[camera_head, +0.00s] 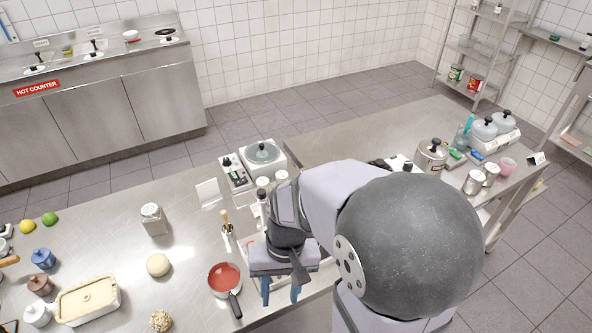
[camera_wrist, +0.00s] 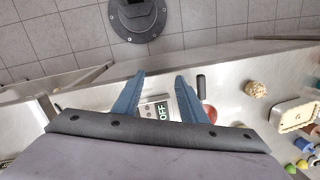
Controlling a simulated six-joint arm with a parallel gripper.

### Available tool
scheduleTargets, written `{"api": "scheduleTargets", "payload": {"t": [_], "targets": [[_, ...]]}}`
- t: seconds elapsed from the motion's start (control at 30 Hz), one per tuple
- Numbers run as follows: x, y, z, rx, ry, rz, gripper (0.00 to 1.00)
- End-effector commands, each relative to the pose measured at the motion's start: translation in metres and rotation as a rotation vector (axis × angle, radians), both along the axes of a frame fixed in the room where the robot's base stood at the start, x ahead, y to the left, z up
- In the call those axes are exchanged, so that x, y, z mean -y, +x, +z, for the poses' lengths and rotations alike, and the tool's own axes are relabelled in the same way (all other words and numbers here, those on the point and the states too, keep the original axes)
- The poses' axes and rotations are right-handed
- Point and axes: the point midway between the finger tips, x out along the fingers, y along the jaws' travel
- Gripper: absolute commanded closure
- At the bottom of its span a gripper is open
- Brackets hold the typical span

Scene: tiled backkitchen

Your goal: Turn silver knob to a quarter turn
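My gripper (camera_head: 280,298) has two blue fingers that stand apart over the front edge of the steel counter (camera_head: 110,240). In the wrist view my gripper (camera_wrist: 159,80) is open, with nothing between its fingertips. Beyond the fingers, a small pale panel (camera_wrist: 148,112) with dark green parts and the letters OFF shows in the gap between them. I cannot make out a silver knob in either view. My arm and gripper cover part of the counter around the panel.
A red pan (camera_head: 224,277) with a dark handle lies left of my gripper. A scale-like device (camera_head: 236,172) stands behind. Bare counter lies between them.

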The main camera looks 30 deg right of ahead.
Motion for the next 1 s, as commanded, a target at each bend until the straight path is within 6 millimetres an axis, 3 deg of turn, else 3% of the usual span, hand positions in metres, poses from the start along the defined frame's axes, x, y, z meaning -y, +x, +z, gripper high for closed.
{"api": "scheduleTargets", "payload": {"t": [0.03, 0.17, 0.27, 0.37, 0.5, 0.63, 0.83, 0.9, 1.0], "targets": [[-0.003, 0.006, -0.01, -0.039, 0.054, -0.125, 0.61], [-0.017, 0.033, -0.016, -0.155, 0.253, -0.5, 0.61], [-0.021, 0.071, -0.012, -0.245, 0.455, -0.799, 0.61], [-0.01, 0.117, -0.001, -0.322, 0.683, -1.064, 0.61], [0.037, 0.181, 0.024, -0.398, 1.037, -1.353, 0.61], [0.101, 0.221, 0.05, -0.428, 1.357, -1.514, 0.61], [0.199, 0.24, 0.082, -0.418, 1.755, -1.597, 0.61], [0.208, 0.241, 0.062, -0.388, 1.729, -1.638, 0.61], [0.218, 0.242, 0.048, -0.357, 1.704, -1.676, 0.61]]}}
